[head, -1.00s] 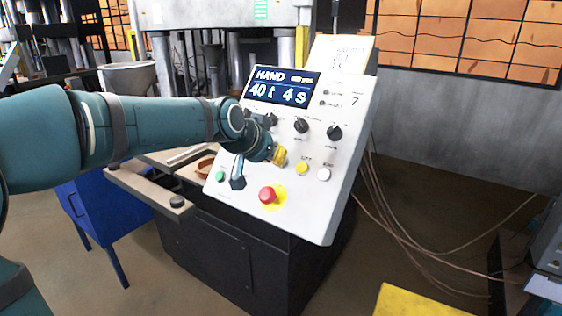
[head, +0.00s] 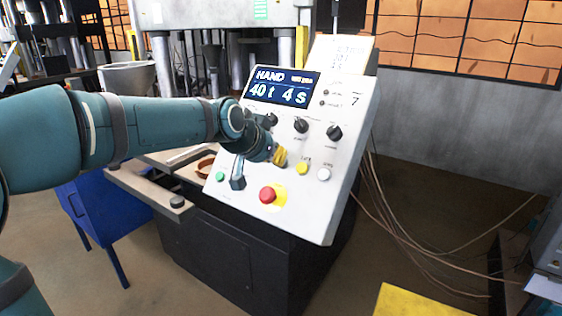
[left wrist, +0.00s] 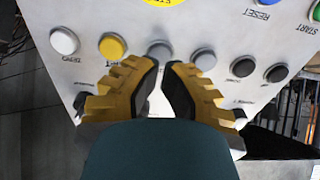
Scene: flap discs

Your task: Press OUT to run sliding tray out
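The white slanted control panel (head: 335,215) stands in the middle of the head view, with a screen (head: 282,87) reading HAND, 40 t, 4 s. My left gripper (head: 280,157) is in front of its button row. In the left wrist view its yellow-and-black fingers (left wrist: 165,65) are drawn together at the tips, with nothing between them. The tips are just below a grey button (left wrist: 160,50); I cannot tell whether they touch it. Another grey button (left wrist: 204,59) is to its right. Fingers hide the labels of both, so I cannot read OUT. My right gripper is not in view.
A yellow button (left wrist: 113,45) and a white button (left wrist: 64,40) are left of the fingertips. A red emergency knob (head: 267,195) sits below the button row. A tan rail (head: 140,186) juts left from the press. Cables hang on the right.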

